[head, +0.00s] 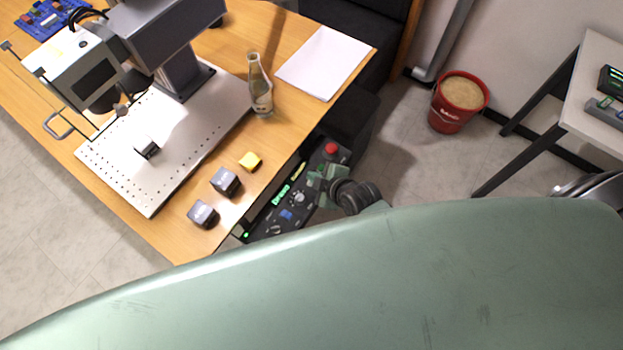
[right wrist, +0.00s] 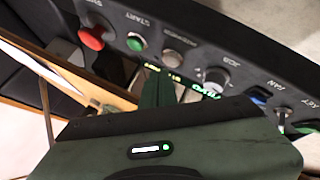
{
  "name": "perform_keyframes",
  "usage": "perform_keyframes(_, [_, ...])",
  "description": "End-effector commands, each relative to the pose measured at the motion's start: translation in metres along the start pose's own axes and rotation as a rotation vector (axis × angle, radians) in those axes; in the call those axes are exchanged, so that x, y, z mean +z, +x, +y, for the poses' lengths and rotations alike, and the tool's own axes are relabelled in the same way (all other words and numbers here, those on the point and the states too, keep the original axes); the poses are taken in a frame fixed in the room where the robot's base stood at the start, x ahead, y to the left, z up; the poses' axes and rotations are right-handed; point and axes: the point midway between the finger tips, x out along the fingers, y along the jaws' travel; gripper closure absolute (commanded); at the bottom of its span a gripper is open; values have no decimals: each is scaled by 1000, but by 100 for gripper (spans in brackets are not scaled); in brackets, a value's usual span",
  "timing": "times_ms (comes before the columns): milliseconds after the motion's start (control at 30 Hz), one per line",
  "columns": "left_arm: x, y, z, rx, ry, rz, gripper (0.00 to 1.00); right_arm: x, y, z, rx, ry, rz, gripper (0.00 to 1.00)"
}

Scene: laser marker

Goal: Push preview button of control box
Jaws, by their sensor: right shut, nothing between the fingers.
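The black control box (head: 262,221) is at the edge of the wooden table in the head view. In the right wrist view its panel (right wrist: 190,32) runs diagonally across the top. A pale round preview button (right wrist: 173,57) sits between the green start button (right wrist: 137,43) and the grey job knob (right wrist: 215,78). My right gripper (head: 318,184) is over the panel's upper part and hides some controls in the head view. Its shut, empty fingers (right wrist: 158,92) appear just below the preview button in the wrist view. I cannot tell whether they touch it. My left gripper is not in view.
The red stop button (right wrist: 92,38) and blue fan switch (right wrist: 258,98) are also on the panel. Small dark cubes (head: 225,181), a yellow block (head: 250,161), a bottle (head: 260,88) and the marking machine's perforated plate (head: 190,150) are on the table nearby.

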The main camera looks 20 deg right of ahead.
Motion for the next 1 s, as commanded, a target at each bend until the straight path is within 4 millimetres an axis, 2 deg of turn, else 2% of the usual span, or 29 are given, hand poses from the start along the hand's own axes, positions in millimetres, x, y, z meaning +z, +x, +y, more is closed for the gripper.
perform_keyframes(1000, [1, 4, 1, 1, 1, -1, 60, 4, 6, -4, 0, -1, 0, 100])
